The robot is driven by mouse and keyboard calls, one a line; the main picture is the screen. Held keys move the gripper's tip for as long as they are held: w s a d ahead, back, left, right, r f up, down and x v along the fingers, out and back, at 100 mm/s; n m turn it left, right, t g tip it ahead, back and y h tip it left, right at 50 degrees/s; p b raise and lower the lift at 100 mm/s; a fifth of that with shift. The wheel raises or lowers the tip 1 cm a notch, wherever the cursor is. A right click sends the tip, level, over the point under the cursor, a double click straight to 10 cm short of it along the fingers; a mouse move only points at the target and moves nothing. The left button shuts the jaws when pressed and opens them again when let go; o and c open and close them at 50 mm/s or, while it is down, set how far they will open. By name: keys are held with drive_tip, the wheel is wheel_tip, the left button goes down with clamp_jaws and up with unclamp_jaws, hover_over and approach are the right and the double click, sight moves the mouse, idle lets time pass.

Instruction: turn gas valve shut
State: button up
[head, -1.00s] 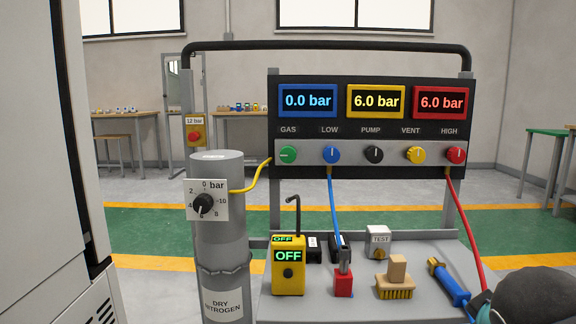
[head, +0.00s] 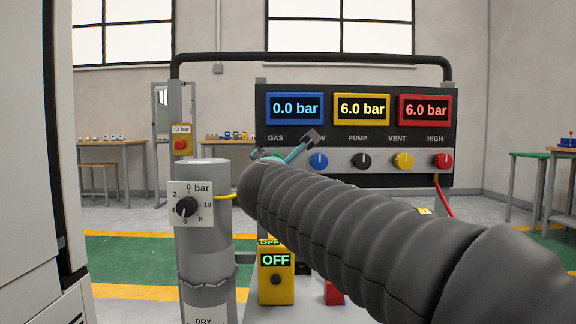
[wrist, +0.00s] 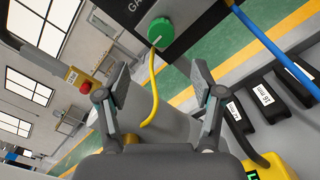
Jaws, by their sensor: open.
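The gas valve is a round green knob (wrist: 161,32) on the panel, at the top middle of the wrist view. A pale pointer mark shows on its lower left, and a yellow hose (wrist: 152,95) runs below it. My gripper (wrist: 160,80) is open and empty, its fingers spread to either side below the knob and apart from it.
The panel (head: 440,125) shows 0.0 bar on blue and 6.0 bar on yellow and red. Blue (head: 319,161), black (head: 363,160), yellow (head: 403,160) and red (head: 443,160) knobs stand right. A nitrogen cylinder (head: 204,255) with a dial (head: 188,206) is left; a yellow OFF device (head: 276,283) stands below.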

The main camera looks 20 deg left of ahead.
drive_tip(key=p+x, duration=0.1)
drive_tip(key=x, duration=1.1)
drive_tip(key=shift+f, duration=0.1)
drive_tip(key=shift+d, duration=0.1)
drive_tip(key=c, duration=1.1)
